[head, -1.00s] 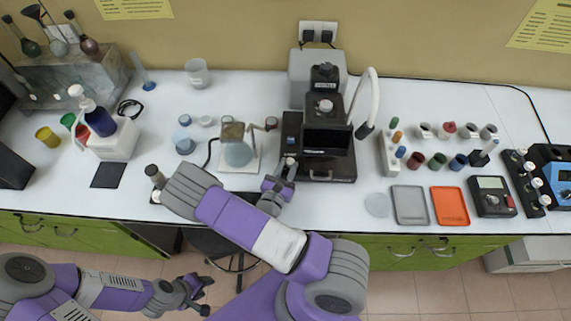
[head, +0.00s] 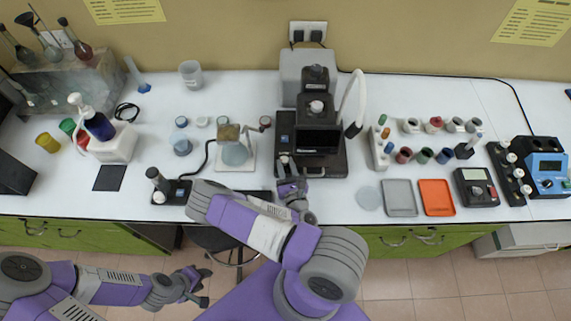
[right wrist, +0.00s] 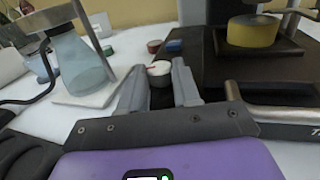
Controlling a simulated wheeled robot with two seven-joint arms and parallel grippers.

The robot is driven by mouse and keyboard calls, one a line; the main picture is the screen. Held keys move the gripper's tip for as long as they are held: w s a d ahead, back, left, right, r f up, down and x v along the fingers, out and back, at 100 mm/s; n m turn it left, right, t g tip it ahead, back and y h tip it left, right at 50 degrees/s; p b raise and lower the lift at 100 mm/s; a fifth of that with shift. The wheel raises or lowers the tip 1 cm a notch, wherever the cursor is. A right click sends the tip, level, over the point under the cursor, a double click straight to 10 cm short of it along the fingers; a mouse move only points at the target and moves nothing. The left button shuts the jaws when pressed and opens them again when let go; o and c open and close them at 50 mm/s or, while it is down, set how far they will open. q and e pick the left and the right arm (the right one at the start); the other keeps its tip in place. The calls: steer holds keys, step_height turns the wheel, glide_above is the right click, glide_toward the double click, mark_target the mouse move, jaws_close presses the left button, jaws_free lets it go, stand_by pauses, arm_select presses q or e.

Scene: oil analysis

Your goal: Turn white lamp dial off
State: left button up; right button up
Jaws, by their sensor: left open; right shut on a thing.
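The white lamp dial (right wrist: 158,69) is a small round knob with a red mark. In the right wrist view it sits between the fingers of my right gripper (right wrist: 160,88), which is shut on it. In the head view my right gripper (head: 287,172) is at the front left corner of the black device base (head: 325,170), and the dial there is small and partly hidden. A white curved lamp arm (head: 354,98) rises on the right of the device. My left gripper (head: 197,288) is open and empty, low over the floor in front of the bench.
A flask of pale blue liquid on a stand (head: 235,150) is just left of the device; it also shows in the right wrist view (right wrist: 82,62). A dark holder with a bottle (head: 165,188) is at the front edge. Grey (head: 400,199) and orange (head: 436,198) trays lie right.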

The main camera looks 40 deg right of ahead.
stand_by(0.3)
steer(key=o, duration=1.1)
steer(key=shift+c, duration=0.2)
